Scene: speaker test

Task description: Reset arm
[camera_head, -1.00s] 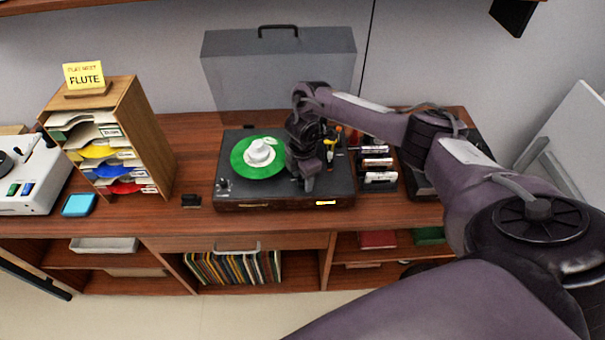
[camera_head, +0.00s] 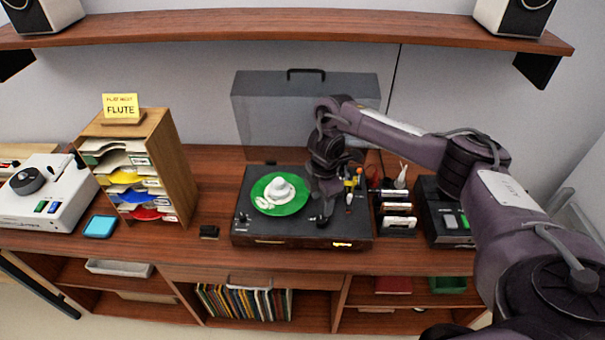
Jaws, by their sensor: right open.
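My right arm comes in from the right, and my right gripper (camera_head: 321,220) points down over the right part of the black turntable (camera_head: 260,233). It is open; its fingers are small and dark against the deck, so I cannot tell whether they touch anything. A green record (camera_head: 296,205) lies on the turntable with a white, hat-shaped piece (camera_head: 281,189) on its middle. The gripper is just right of the record. A yellow-tipped part, likely of the tonearm (camera_head: 349,197), shows right of the gripper, partly hidden. My left gripper is not in view.
A wooden sorter (camera_head: 172,170) with coloured sleeves and a "FLUTE" sign (camera_head: 120,107) stands left. A white device (camera_head: 55,205) is further left. A cassette rack (camera_head: 398,222) and a dark device (camera_head: 448,237) stand right. A shelf (camera_head: 290,28) with speakers hangs above.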

